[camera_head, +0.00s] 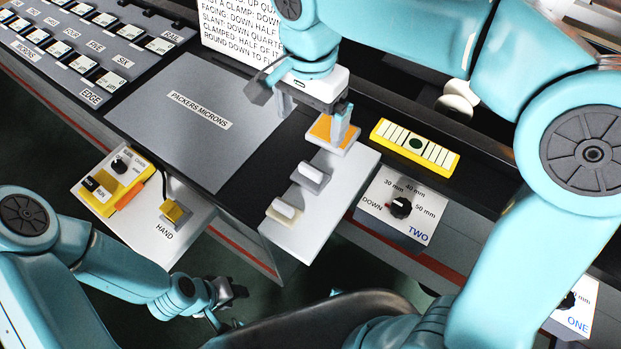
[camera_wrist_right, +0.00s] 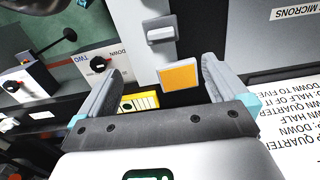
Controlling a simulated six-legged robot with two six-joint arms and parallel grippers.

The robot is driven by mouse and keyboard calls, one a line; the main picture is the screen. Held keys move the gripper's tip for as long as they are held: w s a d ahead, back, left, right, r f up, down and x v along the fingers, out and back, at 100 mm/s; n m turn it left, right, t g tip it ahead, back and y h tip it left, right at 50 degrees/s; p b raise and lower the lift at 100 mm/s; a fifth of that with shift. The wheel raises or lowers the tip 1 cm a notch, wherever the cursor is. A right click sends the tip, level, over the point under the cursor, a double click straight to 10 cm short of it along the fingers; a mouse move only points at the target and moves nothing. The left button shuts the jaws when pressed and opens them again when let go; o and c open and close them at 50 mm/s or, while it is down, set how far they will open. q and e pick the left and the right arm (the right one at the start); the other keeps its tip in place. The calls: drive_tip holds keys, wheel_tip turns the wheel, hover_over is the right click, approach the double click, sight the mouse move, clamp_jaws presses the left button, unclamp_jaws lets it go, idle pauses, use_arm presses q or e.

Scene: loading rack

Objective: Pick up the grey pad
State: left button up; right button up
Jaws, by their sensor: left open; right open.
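The grey pad (camera_head: 302,184) is a small flat block with a white bar handle, in the middle of a white ledge, between an orange pad (camera_head: 322,131) and a cream pad (camera_head: 273,216). In the right wrist view the grey pad (camera_wrist_right: 161,41) shows beyond the orange pad (camera_wrist_right: 180,75). My right gripper (camera_head: 303,106) is open and empty above the orange pad's end of the ledge; the grey pad is not between its fingers (camera_wrist_right: 163,70). My left gripper (camera_head: 229,301) is open and empty, low at the bottom, away from the ledge.
A large grey panel marked PACKERS MICRONS (camera_head: 170,140) lies left of the ledge. A yellow block with stripes (camera_head: 440,155) and a dial box marked TWO (camera_head: 425,215) lie right. A printed sign (camera_head: 235,35) stands behind.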

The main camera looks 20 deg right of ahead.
sight(311, 170)
drive_tip(key=f, duration=0.6)
drive_tip(key=f+b, duration=0.1)
drive_tip(key=f, duration=0.5)
drive_tip(key=shift+w+a+f, duration=0.1)
drive_tip(key=shift+w+f, duration=0.1)
drive_tip(key=shift+f, duration=0.05)
wheel_tip(311, 170, down, 5)
drive_tip(key=shift+r, duration=0.15)
drive_tip(key=shift+s+r, duration=0.15)
drive_tip(key=c, duration=1)
